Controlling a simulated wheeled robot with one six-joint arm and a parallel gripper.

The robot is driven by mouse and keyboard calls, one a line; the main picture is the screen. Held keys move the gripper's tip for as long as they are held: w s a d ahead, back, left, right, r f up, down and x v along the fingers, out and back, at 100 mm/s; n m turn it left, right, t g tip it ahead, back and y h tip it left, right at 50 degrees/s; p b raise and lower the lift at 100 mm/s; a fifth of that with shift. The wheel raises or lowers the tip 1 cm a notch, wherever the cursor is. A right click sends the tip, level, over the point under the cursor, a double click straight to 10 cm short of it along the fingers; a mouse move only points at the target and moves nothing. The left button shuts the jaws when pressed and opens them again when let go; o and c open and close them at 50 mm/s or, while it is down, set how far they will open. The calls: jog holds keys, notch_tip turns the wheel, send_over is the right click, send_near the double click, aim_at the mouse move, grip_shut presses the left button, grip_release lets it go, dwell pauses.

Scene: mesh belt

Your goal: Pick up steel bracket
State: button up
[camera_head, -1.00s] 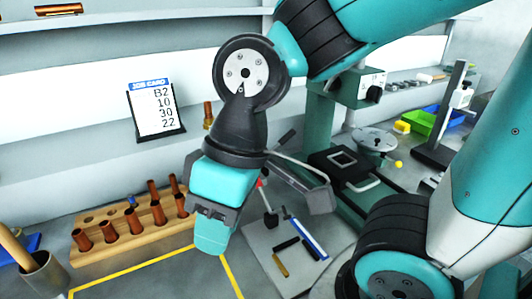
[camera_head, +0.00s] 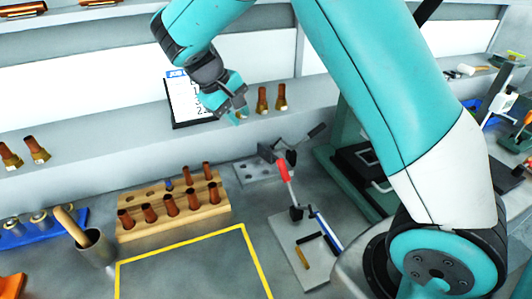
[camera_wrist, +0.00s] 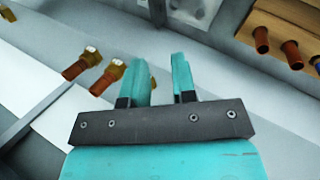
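A grey metal piece with holes (camera_head: 255,171), which looks like the steel bracket, lies at the back of the bench, right of the wooden rack and below the shelf. In the wrist view a grey plate with holes (camera_wrist: 190,12) shows at the top edge, partly cut off; it is probably the same piece. My gripper (camera_head: 238,112) is raised at the shelf, in front of the job card and above and left of the bracket. In the wrist view my gripper (camera_wrist: 165,70) has its two teal fingers apart, with nothing held between them.
Copper-and-brass pieces (camera_head: 262,100) stand on the shelf close to my fingers. A wooden rack (camera_head: 222,208) holds several copper pieces. A red-handled toggle clamp (camera_head: 285,172) stands right of the bracket. The yellow-outlined area (camera_head: 190,270) is clear.

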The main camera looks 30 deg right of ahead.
jog(key=p, duration=0.1)
send_over(264, 152)
jog(key=a, duration=0.3)
jog(key=f, duration=0.8)
jog(key=shift+w+d+f, duration=0.2)
jog(key=shift+w+f, duration=0.1)
jog(key=shift+f, duration=0.05)
jog(key=p+x, duration=0.2)
jog(key=x, duration=0.3)
jog(key=shift+s+d+f, duration=0.15)
jog(key=shift+f, duration=0.1)
jog(key=shift+c, duration=0.4)
grip_shut()
